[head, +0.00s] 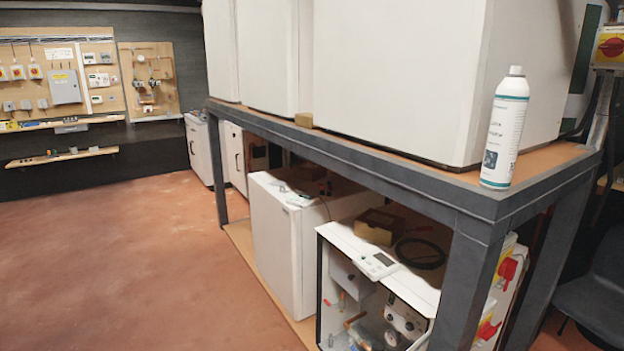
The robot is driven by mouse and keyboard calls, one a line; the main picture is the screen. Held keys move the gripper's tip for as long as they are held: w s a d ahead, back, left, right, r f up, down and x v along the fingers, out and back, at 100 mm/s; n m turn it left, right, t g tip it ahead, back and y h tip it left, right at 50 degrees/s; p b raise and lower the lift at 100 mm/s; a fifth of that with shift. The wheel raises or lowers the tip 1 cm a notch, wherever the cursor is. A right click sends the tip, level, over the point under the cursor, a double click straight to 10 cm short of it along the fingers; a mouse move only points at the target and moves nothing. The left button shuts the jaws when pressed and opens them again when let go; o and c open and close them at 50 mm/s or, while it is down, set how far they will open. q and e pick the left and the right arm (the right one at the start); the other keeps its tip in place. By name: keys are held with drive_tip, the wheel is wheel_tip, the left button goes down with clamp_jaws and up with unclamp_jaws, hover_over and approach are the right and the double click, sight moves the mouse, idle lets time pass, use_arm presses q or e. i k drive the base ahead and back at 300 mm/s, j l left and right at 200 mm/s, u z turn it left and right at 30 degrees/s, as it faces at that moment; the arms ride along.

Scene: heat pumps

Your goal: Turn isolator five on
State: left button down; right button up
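A yellow isolator with a red rotary knob (611,46) is at the top right, cut by the picture's edge. Two more red-handled isolators are at the lower right behind the bench leg, an upper one (508,269) and a lower one (488,330). Several small isolators with red and yellow switches (35,72) are on the far left wall board. No number can be read on any of them, so I cannot tell which is isolator five. Their switch positions are unclear. Neither of my grippers is in view.
A dark steel bench frame (350,160) carries large white units (400,70) and a spray can (505,128) at its corner. White cabinets (280,240) and an open unit (375,285) stand below. A dark chair (597,295) is at right. The red floor (120,260) at left is clear.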

sight(486, 333)
drive_tip(key=l+u, duration=0.25)
drive_tip(key=l, duration=0.55)
drive_tip(key=l+u, duration=0.2)
drive_tip(key=l, duration=0.6)
drive_tip(key=k+l+u, duration=0.1)
drive_tip(key=l+u, duration=0.15)
drive_tip(key=l, duration=0.5)
drive_tip(key=k+l, duration=0.1)
drive_tip(key=l, duration=0.6)
drive_tip(key=k+l, duration=0.1)
drive_tip(key=l, duration=0.6)
